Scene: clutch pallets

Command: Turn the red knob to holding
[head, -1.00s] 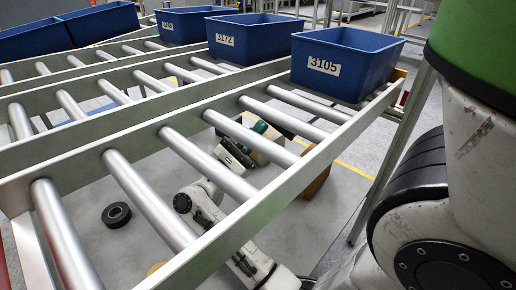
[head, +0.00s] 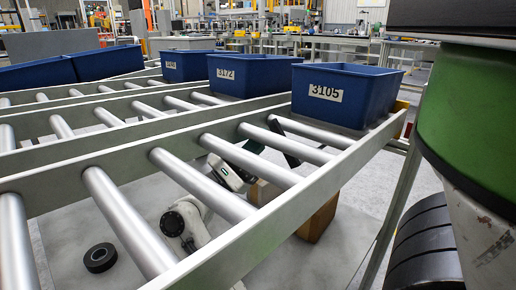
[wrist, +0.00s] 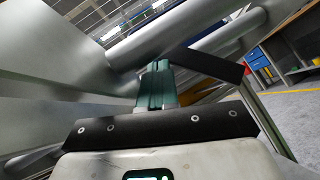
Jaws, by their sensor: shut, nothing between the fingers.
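No red knob shows in either current view. My gripper (wrist: 157,80) shows in the wrist view as green parts beyond a black padded bar, under metal rollers. Its fingers are shut with nothing between them. A dark flat piece reaches right from beside it; I cannot tell what it is. In the head view my white arm comes up below the conveyor, and rollers partly hide its end.
Blue bins marked 3105 (head: 345,98), 3172 (head: 250,75) and another (head: 187,66) stand on sloped roller lanes. More blue bins (head: 40,73) stand at left. A brown block (head: 318,218) and a black ring (head: 100,257) are below the rollers.

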